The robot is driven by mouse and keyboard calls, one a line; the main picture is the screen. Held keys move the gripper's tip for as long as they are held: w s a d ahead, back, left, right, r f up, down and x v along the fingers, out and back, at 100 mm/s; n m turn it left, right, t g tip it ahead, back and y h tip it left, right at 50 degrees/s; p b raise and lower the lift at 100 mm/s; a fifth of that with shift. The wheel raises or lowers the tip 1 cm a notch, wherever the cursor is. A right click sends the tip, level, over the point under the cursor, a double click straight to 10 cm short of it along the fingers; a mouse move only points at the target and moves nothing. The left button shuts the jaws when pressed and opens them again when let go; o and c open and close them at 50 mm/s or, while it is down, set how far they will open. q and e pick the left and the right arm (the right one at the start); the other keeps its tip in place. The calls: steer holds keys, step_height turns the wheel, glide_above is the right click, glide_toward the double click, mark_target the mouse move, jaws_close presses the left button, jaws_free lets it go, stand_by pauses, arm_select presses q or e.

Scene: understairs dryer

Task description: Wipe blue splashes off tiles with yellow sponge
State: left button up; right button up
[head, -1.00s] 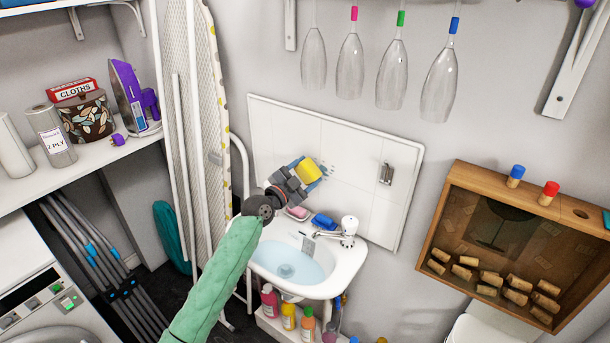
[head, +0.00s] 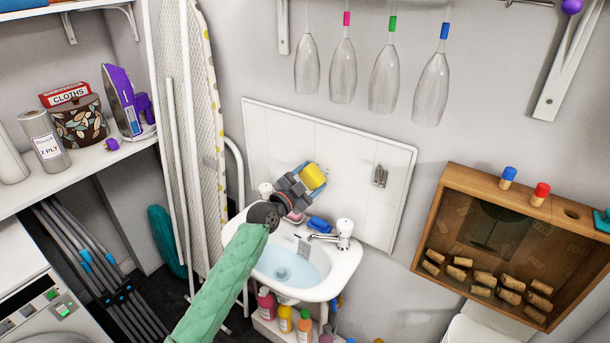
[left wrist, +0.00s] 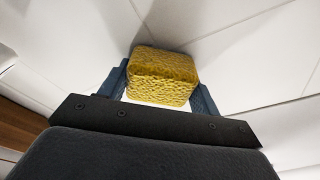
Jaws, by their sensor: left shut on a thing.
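My left gripper (head: 306,182) is shut on the yellow sponge (head: 313,176) in front of the white tiles (head: 280,130) above the basin. The left wrist view shows the sponge (left wrist: 163,76) between the two blue fingers, its far side close to or against the tiles (left wrist: 240,60); I cannot tell whether it touches. No blue splash can be made out on the visible tiles now; the sponge and gripper hide part of them. My right gripper is in neither view.
Below is a basin (head: 315,285) with water, a tap (head: 343,235), a blue block (head: 320,224) and a pink soap (head: 295,217). A metal fitting (head: 380,176) is on the tiles at right. Glasses (head: 384,80) hang above; a wooden box (head: 480,190) is right, an ironing board (head: 200,120) left.

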mark_target(316, 185)
arm_select(q)
steer(key=shift+s+d+r+p, duration=0.1)
steer(key=shift+s+d+p, duration=0.2)
steer(key=shift+s+d, duration=0.25)
steer(key=shift+s+d+p, duration=0.25)
steer(key=shift+s+d, duration=0.05)
steer(key=shift+d, duration=0.4)
steer(key=shift+s+d, duration=0.4)
steer(key=shift+d, duration=0.15)
steer(key=shift+w+a+f+b, duration=0.2)
steer(key=shift+w+a+b, duration=0.2)
steer(key=shift+a, duration=0.15)
steer(key=shift+w+a+r+b, duration=0.1)
steer(key=shift+w+a+b, duration=0.55)
steer(key=shift+a, duration=0.3)
steer(key=shift+w+a+b, duration=0.45)
steer(key=shift+a+b, duration=0.1)
steer(key=shift+a, duration=0.1)
steer(key=shift+w+a+b, duration=0.4)
steer(key=shift+a+b, duration=0.1)
steer(key=shift+a, duration=0.15)
steer(key=shift+w+a, duration=0.2)
steer(key=shift+w, duration=0.1)
